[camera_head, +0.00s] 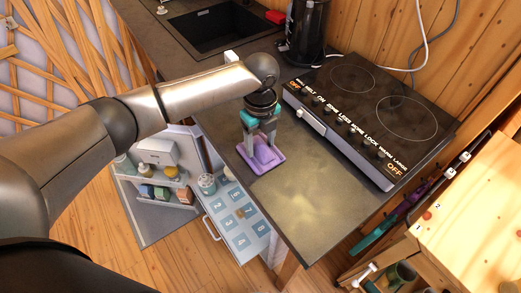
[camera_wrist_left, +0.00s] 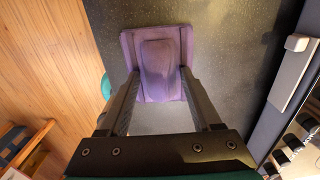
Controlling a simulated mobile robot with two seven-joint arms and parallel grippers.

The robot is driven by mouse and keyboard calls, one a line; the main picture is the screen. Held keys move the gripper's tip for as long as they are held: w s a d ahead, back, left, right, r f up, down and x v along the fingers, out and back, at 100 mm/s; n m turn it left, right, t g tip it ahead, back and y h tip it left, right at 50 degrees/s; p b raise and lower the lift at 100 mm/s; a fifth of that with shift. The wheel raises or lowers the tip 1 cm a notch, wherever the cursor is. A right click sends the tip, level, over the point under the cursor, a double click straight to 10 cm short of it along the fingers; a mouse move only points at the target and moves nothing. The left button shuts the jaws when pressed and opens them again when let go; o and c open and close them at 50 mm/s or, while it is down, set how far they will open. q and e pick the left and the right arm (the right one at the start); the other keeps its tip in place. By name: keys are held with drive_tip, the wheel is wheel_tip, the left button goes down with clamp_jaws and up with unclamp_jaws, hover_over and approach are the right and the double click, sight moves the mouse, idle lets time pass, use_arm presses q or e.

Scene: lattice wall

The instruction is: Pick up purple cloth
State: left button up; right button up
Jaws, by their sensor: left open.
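The purple cloth (camera_head: 264,161) lies on the dark counter near its front edge, left of the cooktop. It looks like a folded square with a raised middle, and it also shows in the left wrist view (camera_wrist_left: 158,52). My left gripper (camera_head: 260,144) points down at the cloth. Its two fingers are apart, and in the wrist view the fingertips (camera_wrist_left: 160,78) are at either side of the cloth's raised middle. Whether the fingers touch the cloth I cannot tell. My right gripper is not in view.
A black cooktop (camera_head: 365,110) with a front control panel stands to the right. A dark sink (camera_head: 213,28) and a black appliance (camera_head: 305,30) are behind. An open drawer (camera_head: 238,222) and shelves with jars (camera_head: 160,185) are below the counter. The counter's near part (camera_head: 305,205) is clear.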

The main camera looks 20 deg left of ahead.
use_arm(q)
clamp_jaws()
idle(0.3)
drive_tip(key=shift+r, duration=0.15)
